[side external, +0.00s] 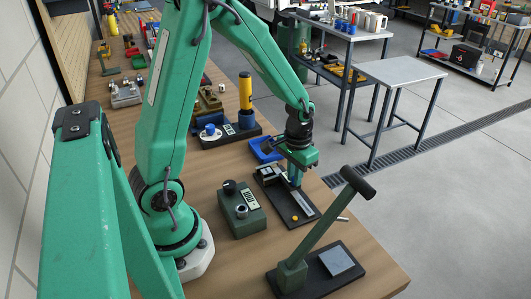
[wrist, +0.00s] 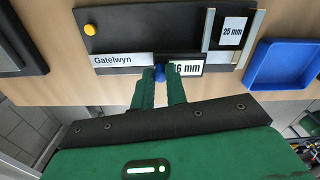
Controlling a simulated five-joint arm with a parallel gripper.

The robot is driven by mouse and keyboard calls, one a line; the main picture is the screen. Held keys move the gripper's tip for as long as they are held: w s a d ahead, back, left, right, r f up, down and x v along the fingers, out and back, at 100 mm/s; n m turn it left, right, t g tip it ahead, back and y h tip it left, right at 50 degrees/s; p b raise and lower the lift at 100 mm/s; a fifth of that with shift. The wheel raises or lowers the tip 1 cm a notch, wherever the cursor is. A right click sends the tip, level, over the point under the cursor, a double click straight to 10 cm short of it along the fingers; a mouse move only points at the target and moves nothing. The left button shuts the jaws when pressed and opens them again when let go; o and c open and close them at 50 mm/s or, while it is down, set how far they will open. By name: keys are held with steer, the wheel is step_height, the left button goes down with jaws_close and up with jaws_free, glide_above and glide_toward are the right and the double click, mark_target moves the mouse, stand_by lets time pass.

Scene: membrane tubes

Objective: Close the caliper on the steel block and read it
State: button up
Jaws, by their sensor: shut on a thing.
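The caliper lies on a dark board (side external: 300,208), which also shows in the wrist view (wrist: 140,30) with a yellow button (wrist: 90,29) and a "Gatelwyn" plate (wrist: 122,60). Its white readout (wrist: 188,68) ends in "6 mm"; my finger partly covers the figure before that. The steel block (wrist: 231,32), labelled 25 mm, sits between the caliper's upright jaws at the right of the board. I cannot tell whether both jaws touch it. My gripper (wrist: 160,82) is shut on the blue knob (wrist: 160,72) beside the readout; it also shows over the board in the side view (side external: 296,178).
A blue tray (side external: 266,149) lies behind the board. A green box with a dial (side external: 242,210) stands to its left. A lever press (side external: 318,245) with a tall handle stands in front. A yellow-topped column (side external: 246,92) stands farther back on the bench.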

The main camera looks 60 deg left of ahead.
steer(key=shift+o, duration=0.3)
steer(key=shift+a, duration=1.2)
steer(key=o, duration=0.7)
steer(key=shift+a, duration=0.1)
steer(key=shift+r, duration=0.1)
steer(key=shift+r, duration=3.85)
